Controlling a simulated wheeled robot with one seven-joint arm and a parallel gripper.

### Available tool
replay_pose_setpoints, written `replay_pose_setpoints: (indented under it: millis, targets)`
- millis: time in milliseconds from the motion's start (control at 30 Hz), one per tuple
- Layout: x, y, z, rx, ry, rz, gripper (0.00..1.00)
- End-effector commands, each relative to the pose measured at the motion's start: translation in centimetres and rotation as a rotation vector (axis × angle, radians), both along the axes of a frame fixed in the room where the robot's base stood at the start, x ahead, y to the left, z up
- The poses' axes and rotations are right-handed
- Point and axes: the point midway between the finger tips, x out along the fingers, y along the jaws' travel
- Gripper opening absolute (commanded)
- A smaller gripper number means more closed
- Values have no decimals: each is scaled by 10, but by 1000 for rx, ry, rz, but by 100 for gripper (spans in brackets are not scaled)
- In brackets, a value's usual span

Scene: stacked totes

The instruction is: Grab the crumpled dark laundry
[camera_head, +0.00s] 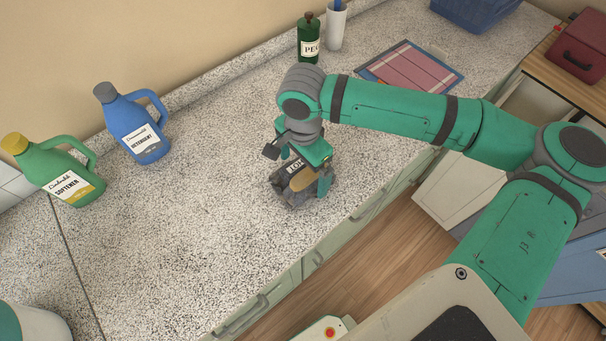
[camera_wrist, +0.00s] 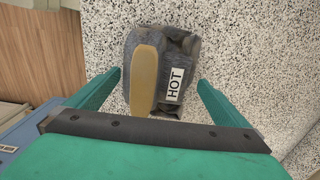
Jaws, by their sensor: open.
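A crumpled dark grey bundle (camera_head: 290,198) lies on the speckled counter, directly below my gripper and partly hidden by it. In the wrist view the dark bundle (camera_wrist: 190,48) lies between and beyond the fingertips. A tan, elongated rounded piece (camera_wrist: 145,78) and a white label reading HOT (camera_wrist: 175,85) show on its upper side. I cannot tell whether these belong to the bundle or to a separate thing on it. My gripper (camera_head: 304,170) is open, with one teal finger on each side of the bundle. In the wrist view there are gaps between the fingers (camera_wrist: 158,86) and the bundle.
A blue detergent jug (camera_head: 138,128) and a green softener jug (camera_head: 68,175) stand at the left. A green bottle (camera_head: 309,45), a white cup (camera_head: 336,27), a flat pink-and-blue panel (camera_head: 410,68) and a blue bin (camera_head: 475,12) are farther back. The counter left of the bundle is clear.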

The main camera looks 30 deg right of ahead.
Motion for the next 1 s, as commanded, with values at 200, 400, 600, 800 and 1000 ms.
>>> replay_pose_setpoints:
  millis: [200,400,600,800,1000]
  targets:
    - [0,0,0,0,0,0,59]
    - [0,0,1,0,-1,0,44]
    - [0,0,6,-1,0,0,44]
    - [1,-1,33,-4,-3,0,44]
    - [-33,3,70,-3,-2,-1,44]
